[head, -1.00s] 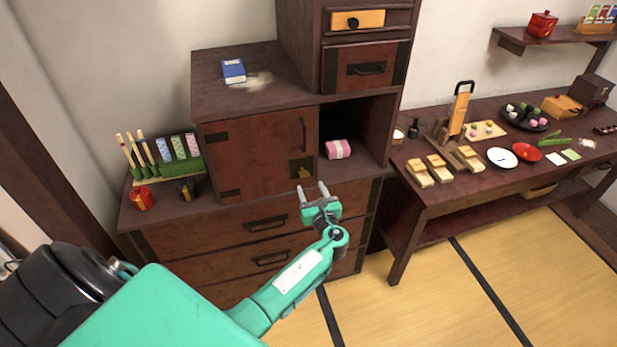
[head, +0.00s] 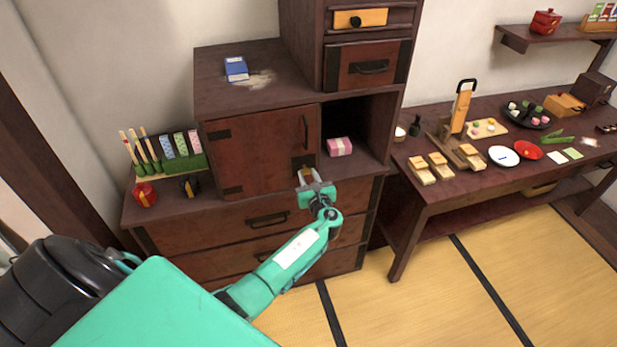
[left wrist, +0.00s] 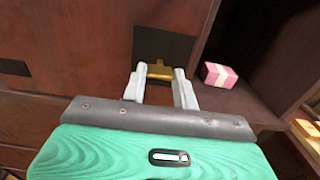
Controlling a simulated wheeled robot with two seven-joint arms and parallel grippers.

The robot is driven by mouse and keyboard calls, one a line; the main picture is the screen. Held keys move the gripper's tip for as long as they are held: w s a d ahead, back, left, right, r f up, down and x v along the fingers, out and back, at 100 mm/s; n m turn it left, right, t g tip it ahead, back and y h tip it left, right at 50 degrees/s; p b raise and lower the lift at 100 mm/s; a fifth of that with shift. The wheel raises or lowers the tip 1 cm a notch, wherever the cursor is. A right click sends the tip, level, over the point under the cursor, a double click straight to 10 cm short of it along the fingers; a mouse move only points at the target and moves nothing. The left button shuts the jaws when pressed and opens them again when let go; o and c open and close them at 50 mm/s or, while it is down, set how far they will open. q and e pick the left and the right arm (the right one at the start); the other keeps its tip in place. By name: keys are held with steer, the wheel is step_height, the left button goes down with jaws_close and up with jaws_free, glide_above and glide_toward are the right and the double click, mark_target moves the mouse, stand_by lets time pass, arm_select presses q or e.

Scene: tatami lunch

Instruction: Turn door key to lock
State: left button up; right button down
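The brass door key (left wrist: 159,71) is in the dark lock plate (left wrist: 180,45) on the brown cabinet door (head: 262,150), at the door's lower right. My left gripper (left wrist: 160,74) is in front of the plate, its pale fingers spread to either side of the key's bow. The fingers are wide apart; whether they touch the key I cannot tell. In the head view the left gripper (head: 308,175) covers most of the lock area. The door looks closed. My right gripper is not in view.
A pink box (head: 339,147) sits in the open compartment right of the door. A blue book (head: 236,68) lies on the cabinet top. A rack of brushes and patterned items (head: 185,163) stands at left. A low table (head: 425,190) with several wooden items stands at right.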

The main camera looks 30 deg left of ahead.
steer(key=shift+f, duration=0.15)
arm_select(q)
steer(key=shift+f+n+b, duration=0.2)
steer(key=shift+n+b, duration=0.4)
steer(key=shift+b, duration=0.2)
arm_select(e)
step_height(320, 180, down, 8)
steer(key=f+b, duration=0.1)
steer(key=b, duration=0.6)
arm_select(q)
steer(key=n+b, duration=0.6)
steer(key=n, duration=0.6)
steer(key=shift+n, duration=0.4)
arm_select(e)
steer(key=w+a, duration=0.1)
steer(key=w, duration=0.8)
arm_select(q)
steer(key=shift+n+b, duration=0.8)
steer(key=shift+b, duration=0.35)
steer(key=shift+r+n+b, duration=0.15)
steer(key=shift+n+b, duration=0.95)
steer(key=shift+n, duration=0.2)
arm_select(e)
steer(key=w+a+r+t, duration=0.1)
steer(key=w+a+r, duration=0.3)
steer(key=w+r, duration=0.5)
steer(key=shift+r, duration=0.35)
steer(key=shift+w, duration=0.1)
